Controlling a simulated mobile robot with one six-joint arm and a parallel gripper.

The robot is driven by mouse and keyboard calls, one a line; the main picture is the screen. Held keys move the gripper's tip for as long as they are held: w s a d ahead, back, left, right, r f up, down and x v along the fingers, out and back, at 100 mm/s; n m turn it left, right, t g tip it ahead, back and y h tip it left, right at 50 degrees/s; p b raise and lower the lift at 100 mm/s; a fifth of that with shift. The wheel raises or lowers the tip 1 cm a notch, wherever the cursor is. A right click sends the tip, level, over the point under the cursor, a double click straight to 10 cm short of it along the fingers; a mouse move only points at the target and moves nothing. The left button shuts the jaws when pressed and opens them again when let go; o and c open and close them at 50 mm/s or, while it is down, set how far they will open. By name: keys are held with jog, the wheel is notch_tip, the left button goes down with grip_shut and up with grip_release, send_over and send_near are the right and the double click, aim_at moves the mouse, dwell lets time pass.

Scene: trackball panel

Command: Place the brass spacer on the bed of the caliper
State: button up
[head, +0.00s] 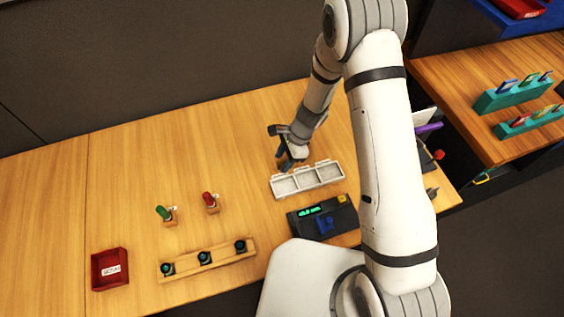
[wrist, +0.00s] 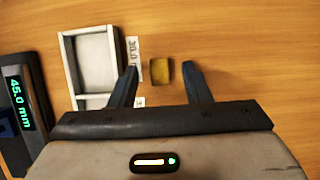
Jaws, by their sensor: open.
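In the wrist view the brass spacer (wrist: 161,71) is a small brownish-gold block on the wooden table, beside the pale tray. My gripper (wrist: 159,67) is open, with one dark finger on each side of the spacer and a small gap to each; whether the fingers are down at its height I cannot tell. The caliper (wrist: 20,110) shows at the left edge with a green "45.0 mm" readout. In the head view my gripper (head: 287,163) is just behind the tray, and the dark caliper (head: 340,220) with a blue part stands in front of it. The spacer is not discernible there.
A red bin (head: 110,268), a wooden rack with dark trackballs (head: 207,260) and green and red knobs (head: 163,213) stand left. The table's back left is clear.

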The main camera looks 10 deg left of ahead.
jog(key=shift+a+f, duration=0.1)
jog(key=shift+f, duration=0.25)
jog(key=shift+c, duration=0.2)
grip_shut()
